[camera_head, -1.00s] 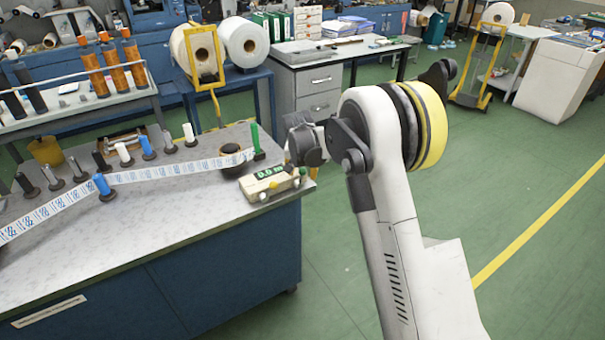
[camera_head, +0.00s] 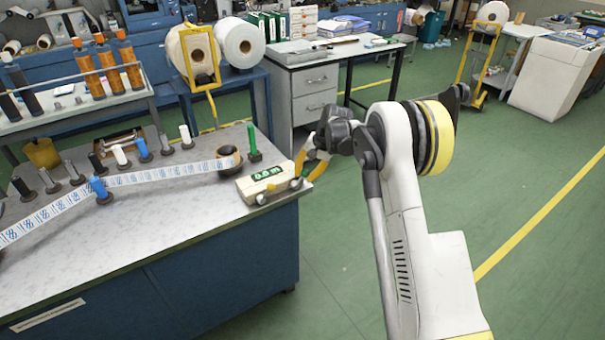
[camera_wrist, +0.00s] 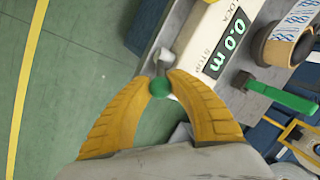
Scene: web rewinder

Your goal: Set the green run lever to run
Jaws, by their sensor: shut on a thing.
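The cream control box (camera_head: 262,188) with a green-digit display sits at the right front corner of the bench. In the wrist view the display (camera_wrist: 224,48) reads 0.0 m, and "STOP" is printed beside it. The green knob of the run lever (camera_wrist: 160,88) is between the yellow fingertips of my gripper (camera_wrist: 162,80), which are shut on it. In the head view my gripper (camera_head: 299,176) is at the box's right end, and the knob cannot be made out there. A pale grey knob (camera_wrist: 165,57) is just beyond the fingertips.
A green post (camera_head: 253,141) and a dark roll core (camera_head: 229,158) stand behind the box. The printed web (camera_head: 150,178) runs across the bench past several posts (camera_head: 75,172).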

